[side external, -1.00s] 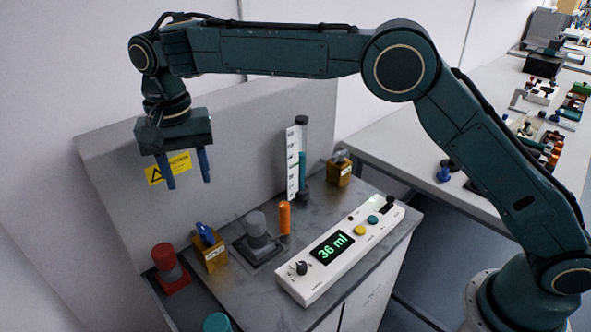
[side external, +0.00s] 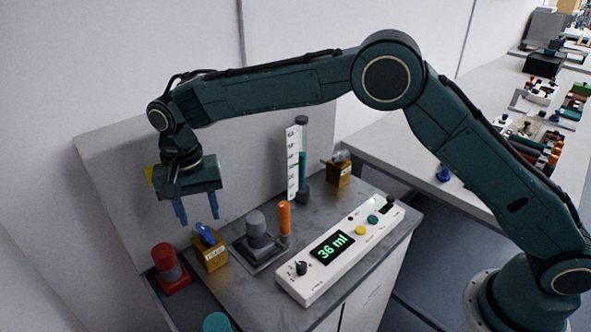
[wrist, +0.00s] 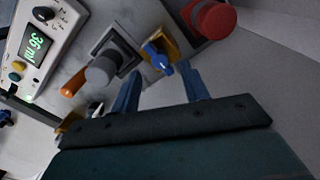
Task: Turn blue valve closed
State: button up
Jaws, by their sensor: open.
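The blue valve (side external: 206,234) is a small blue handle on a yellow-orange block (side external: 212,256) near the left end of the grey bench. My gripper (side external: 198,221) is open and empty, with its two blue fingers pointing down just above and slightly left of the valve. In the wrist view the blue valve handle (wrist: 156,58) lies just beyond the fingertips, between the lines of the two fingers (wrist: 163,70). The fingers appear apart from the handle.
A red knob (side external: 166,262) stands left of the valve. A grey knob (side external: 257,230) and an orange cylinder (side external: 284,218) stand to its right. A white control panel (side external: 325,268) reads 36 ml. A clear-scaled column (side external: 293,165) and another yellow-orange block (side external: 339,174) stand behind.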

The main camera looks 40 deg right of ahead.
aim_at(204, 230)
jog(key=shift+f, duration=2.4)
grip_shut()
